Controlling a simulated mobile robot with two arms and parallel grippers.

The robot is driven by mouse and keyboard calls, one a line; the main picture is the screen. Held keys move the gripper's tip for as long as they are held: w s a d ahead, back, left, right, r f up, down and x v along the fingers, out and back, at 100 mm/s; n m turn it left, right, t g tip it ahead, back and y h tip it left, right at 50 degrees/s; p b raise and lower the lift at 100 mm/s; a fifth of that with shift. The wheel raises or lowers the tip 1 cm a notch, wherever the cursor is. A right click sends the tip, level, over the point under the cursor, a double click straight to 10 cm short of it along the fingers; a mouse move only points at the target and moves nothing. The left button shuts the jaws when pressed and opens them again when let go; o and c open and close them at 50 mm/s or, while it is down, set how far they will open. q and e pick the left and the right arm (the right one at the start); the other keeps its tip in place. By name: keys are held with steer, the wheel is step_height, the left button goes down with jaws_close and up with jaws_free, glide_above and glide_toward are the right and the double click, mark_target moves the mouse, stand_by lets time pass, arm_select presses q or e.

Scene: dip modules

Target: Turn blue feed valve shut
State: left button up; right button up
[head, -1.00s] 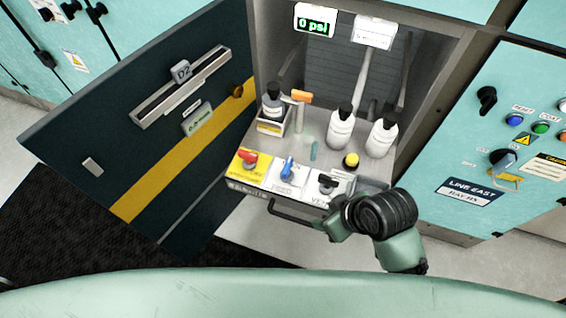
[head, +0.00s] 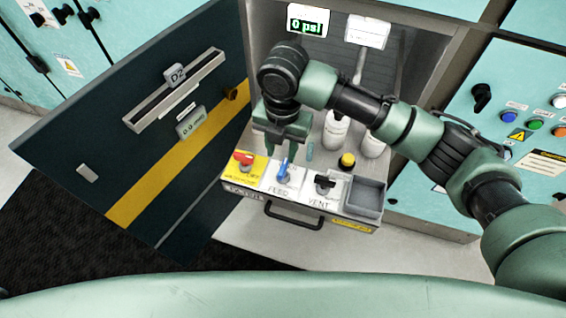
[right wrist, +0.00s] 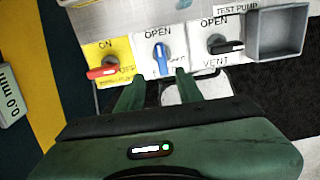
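The blue feed valve handle (head: 284,171) sits in the middle of the front panel, on a white plate marked FEED. In the right wrist view the blue handle (right wrist: 161,58) lies along the OPEN label direction. My right gripper (head: 283,149) points down just behind the handle, its fingers open and empty. In the right wrist view the two fingertips of my right gripper (right wrist: 160,77) stand either side of the handle's line, apart from it. My left gripper is not in view.
The red valve (head: 244,159) is left of the feed valve, and the black vent valve (head: 324,182) is right of it. A grey tray (head: 379,210), yellow button (head: 347,160) and white bottles (head: 335,132) are close by. The display (head: 306,23) reads 0 psi. The cabinet door (head: 85,130) stands open.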

mark_target(283, 167)
steer(key=shift+w+d, duration=0.2)
steer(key=shift+w, duration=0.05)
steer(key=shift+f, duration=0.2)
step_height(283, 167, down, 7)
steer(key=shift+f, duration=0.1)
jaws_close()
